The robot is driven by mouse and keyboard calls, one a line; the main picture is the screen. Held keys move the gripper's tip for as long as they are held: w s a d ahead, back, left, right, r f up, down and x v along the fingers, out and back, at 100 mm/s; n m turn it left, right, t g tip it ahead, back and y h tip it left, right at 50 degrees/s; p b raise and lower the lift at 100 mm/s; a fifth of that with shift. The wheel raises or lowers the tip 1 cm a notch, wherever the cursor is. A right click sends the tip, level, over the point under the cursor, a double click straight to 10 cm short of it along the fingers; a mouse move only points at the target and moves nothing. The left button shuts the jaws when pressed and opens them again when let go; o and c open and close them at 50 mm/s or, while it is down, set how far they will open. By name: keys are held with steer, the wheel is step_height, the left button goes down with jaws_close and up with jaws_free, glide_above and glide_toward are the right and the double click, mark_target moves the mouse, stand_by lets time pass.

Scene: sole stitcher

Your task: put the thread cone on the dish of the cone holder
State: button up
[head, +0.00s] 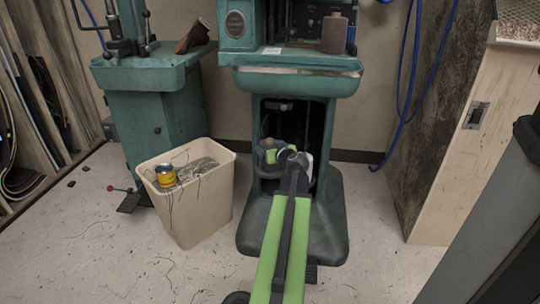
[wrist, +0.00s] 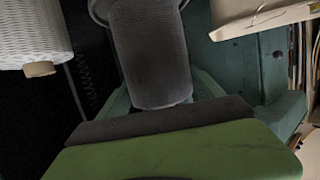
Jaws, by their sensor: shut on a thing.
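The dark grey thread cone (wrist: 150,50) fills the upper middle of the wrist view. In the head view its top (head: 267,144) shows inside the machine's open lower bay. My gripper (head: 276,155) is shut on this cone; in the wrist view one green jaw with a dark pad (wrist: 165,125) crosses the cone's near end. A grey rim, apparently the cone holder's dish (wrist: 97,12), shows around the cone's far end. I cannot tell whether cone and dish touch. The rest of the holder is mostly hidden by my gripper and the cone.
A white thread cone (wrist: 32,35) with a brown core is close beside the dark one, also in the head view (head: 308,162). The green machine's (head: 290,225) walls frame the bay. A beige bin (head: 205,212) stands left.

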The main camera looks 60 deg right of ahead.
steer(key=shift+f, duration=0.2)
steer(key=o, duration=1.7)
steer(key=shift+r, duration=0.1)
steer(key=shift+c, duration=0.2)
